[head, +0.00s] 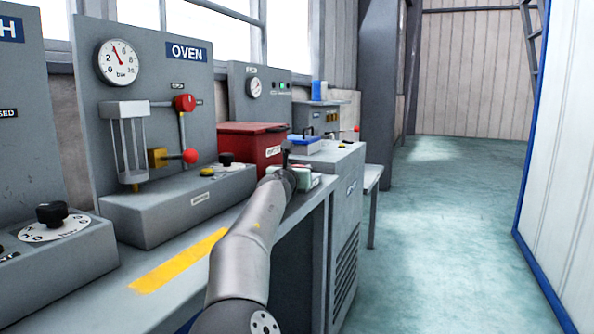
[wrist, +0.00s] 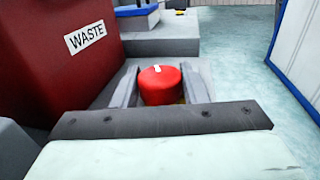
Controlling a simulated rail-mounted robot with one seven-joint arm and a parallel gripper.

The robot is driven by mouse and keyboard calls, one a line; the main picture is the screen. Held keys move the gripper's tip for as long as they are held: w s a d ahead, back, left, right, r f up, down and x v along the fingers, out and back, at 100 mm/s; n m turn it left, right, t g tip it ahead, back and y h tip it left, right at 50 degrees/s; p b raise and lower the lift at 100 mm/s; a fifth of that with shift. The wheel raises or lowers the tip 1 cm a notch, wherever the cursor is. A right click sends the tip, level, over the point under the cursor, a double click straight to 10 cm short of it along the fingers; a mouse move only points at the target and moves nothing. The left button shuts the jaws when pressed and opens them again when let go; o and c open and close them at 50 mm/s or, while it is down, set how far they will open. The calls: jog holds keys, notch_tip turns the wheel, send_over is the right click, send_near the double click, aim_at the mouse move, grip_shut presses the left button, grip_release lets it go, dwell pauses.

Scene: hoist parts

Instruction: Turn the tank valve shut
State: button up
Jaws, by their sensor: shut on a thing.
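A round red knob (wrist: 160,85) with a short white mark on its top shows in the wrist view. It is the only valve-like part at my gripper, and no label on it can be read. My gripper (wrist: 162,78) has one finger on each side of the knob and is shut on it. In the head view my gripper (head: 299,178) is at the far end of my arm, beside the red waste bin; the knob cannot be made out clearly there.
The red bin (head: 252,146), marked WASTE in the wrist view (wrist: 75,70), stands close left of my gripper. The oven panel (head: 150,80) with gauge and red-handled levers stands left. A grey cabinet (head: 345,190) is beyond. Floor on the right is clear.

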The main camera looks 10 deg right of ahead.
jog(key=shift+f, duration=0.2)
jog(key=o, duration=1)
jog(key=shift+w, duration=0.1)
jog(key=v, duration=1.7)
jog(key=shift+s+p, duration=0.25)
jog(key=shift+p, duration=0.15)
jog(key=shift+r, duration=0.15)
jog(key=shift+c, duration=0.2)
